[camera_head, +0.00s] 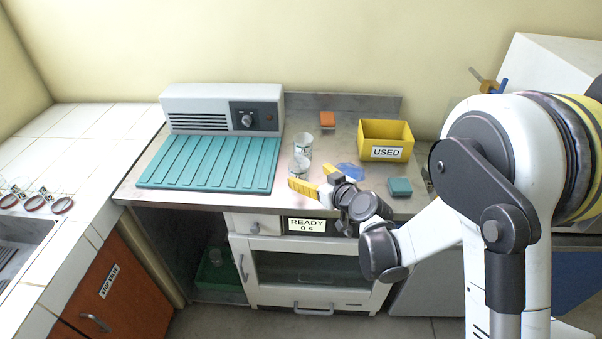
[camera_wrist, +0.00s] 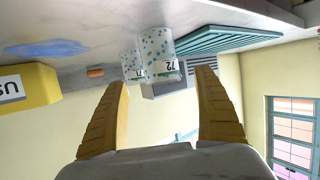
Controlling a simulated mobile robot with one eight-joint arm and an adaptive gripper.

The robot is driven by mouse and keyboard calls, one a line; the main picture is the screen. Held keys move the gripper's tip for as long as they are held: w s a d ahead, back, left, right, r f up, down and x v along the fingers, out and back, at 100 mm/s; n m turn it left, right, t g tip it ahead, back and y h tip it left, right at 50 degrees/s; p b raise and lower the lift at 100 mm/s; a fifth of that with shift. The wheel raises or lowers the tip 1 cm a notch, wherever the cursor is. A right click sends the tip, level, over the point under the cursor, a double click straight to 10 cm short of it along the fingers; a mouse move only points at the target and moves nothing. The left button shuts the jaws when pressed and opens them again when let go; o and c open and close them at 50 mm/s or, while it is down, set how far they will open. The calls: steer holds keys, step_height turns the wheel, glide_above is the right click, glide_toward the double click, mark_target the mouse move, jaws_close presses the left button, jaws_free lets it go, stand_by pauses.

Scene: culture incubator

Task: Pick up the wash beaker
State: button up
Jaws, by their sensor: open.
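No view shows which one is called the wash beaker. In the upside-down wrist view, the nearer, larger beaker (camera_wrist: 161,52) bears a label that seems to read 72, and the smaller beaker (camera_wrist: 131,66) is partly behind it. My gripper (camera_head: 308,177) is open and empty, with yellow fingers. In the wrist view, the gripper (camera_wrist: 164,79) has its fingertips apart, framing the beakers.
A teal ribbed mat (camera_head: 208,163) and a grey appliance (camera_head: 222,108) stand left of the beakers. A yellow USED bin (camera_head: 386,140), orange block (camera_head: 327,119), blue puddle (camera_head: 348,171) and teal block (camera_head: 400,187) are to the right. A READY display (camera_head: 306,225) is below the counter edge.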

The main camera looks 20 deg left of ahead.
mark_target(304, 172)
steer(key=b+x, duration=0.2)
steer(key=x, duration=0.4)
steer(key=shift+s+a+f, duration=0.1)
steer(key=shift+a, duration=0.05)
steer(key=shift+w+a, duration=0.2)
steer(key=shift+w, duration=0.1)
steer(key=c, duration=1.3)
